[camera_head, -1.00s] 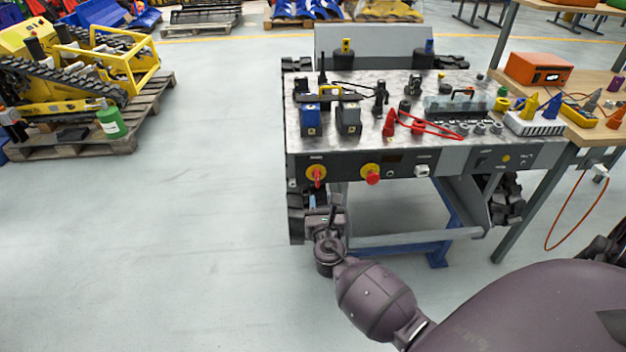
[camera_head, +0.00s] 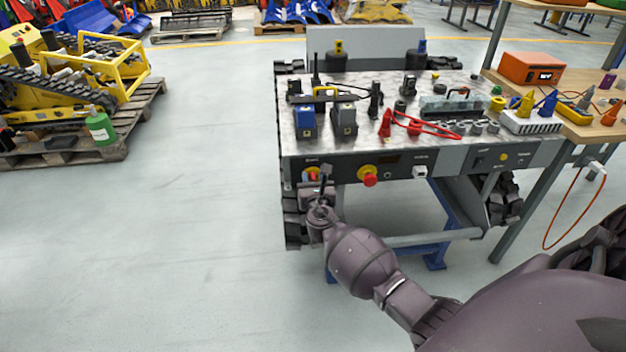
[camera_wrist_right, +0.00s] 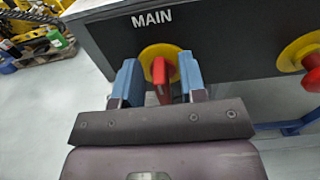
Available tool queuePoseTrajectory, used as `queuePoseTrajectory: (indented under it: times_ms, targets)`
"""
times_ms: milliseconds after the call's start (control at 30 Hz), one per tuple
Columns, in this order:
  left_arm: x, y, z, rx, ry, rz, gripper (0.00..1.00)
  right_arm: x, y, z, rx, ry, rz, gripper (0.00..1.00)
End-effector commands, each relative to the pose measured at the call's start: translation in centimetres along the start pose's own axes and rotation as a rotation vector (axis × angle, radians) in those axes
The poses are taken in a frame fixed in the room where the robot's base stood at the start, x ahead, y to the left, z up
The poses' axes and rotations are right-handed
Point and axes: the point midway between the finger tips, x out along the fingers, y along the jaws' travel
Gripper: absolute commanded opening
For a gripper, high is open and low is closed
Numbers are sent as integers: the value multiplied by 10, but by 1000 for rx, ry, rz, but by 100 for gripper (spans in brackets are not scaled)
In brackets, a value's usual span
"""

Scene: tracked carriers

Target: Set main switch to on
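The main switch has a red handle (camera_wrist_right: 161,82) on a yellow disc (camera_wrist_right: 150,54) under the word MAIN on the dark front panel. The handle looks roughly upright in the right wrist view. My right gripper (camera_wrist_right: 159,80) is open, with one blue finger on each side of the handle and a gap visible on both sides. In the head view my right gripper (camera_head: 324,180) is in front of the main switch (camera_head: 310,174) and hides part of it. My left gripper is in neither view.
A red mushroom button (camera_head: 370,179) on a yellow base sits right of the switch; it also shows in the right wrist view (camera_wrist_right: 312,76). The metal top (camera_head: 350,148) above the panel holds batteries, red cable and small parts.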

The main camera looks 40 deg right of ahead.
Motion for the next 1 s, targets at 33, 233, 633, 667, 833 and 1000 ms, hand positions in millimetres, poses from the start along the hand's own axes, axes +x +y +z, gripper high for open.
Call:
queuePoseTrajectory:
  times_ms: [33, 233, 633, 667, 833, 1000]
  targets:
    - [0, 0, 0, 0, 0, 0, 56, 0, 0, 0, 0, 0, 0, 38]
    - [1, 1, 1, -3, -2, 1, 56, 0, 0, 0, 0, -1, 0, 28]
    - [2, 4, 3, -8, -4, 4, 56, 0, 0, 0, 5, 0, 0, 0]
    - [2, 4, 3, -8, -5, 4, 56, 0, 0, 0, 8, 0, 0, 0]
    - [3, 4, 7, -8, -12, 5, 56, 0, -1, -2, 53, 1, 0, 0]
    - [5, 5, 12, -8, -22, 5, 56, -1, -3, -4, 151, 2, 0, 0]
